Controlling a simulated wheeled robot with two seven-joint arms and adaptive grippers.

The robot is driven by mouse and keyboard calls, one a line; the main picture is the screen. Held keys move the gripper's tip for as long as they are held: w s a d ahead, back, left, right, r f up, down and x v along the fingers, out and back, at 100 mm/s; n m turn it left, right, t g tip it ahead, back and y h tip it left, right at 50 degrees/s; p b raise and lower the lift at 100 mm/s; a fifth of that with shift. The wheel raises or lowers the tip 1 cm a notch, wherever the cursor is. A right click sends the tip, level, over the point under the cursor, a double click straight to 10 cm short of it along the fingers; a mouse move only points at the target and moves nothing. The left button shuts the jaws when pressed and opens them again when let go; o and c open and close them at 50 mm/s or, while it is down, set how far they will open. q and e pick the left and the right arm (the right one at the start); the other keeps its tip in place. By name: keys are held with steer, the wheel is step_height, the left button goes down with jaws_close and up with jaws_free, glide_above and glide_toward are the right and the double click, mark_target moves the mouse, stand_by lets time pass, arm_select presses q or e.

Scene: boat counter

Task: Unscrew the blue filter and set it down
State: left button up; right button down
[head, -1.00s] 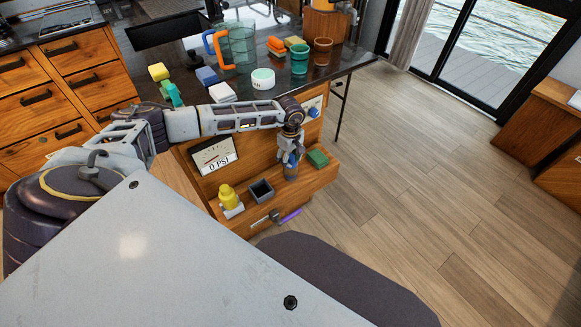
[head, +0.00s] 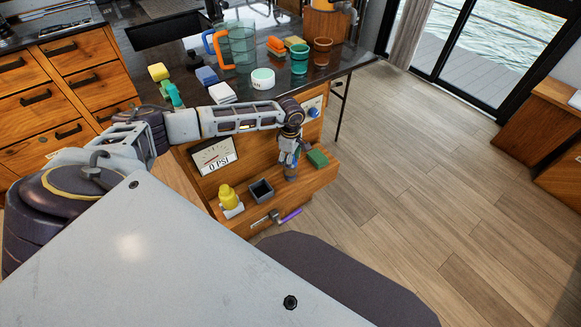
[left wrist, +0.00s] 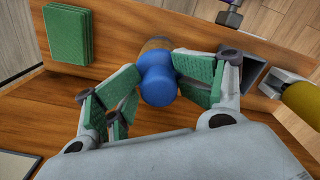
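The blue filter (left wrist: 157,80) shows in the left wrist view, above the wooden ledge and in front of a brownish round part. My left gripper (left wrist: 158,66) has its green-padded fingers on both sides of it, with the tips against its sides. In the head view my left gripper (head: 290,170) points down at the ledge of the wooden cabinet, and the filter is mostly hidden by the fingers. Its lower end and any thread are hidden. My right gripper is in neither view.
A gauge (head: 214,157) reads 0 PSI. Cups and sponges crowd the black counter (head: 335,68).

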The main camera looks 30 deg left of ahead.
arm_select(q)
steer(key=shift+o, duration=1.3)
steer(key=shift+a+f, duration=0.1)
steer(key=shift+f, duration=0.05)
steer(key=shift+m, duration=6)
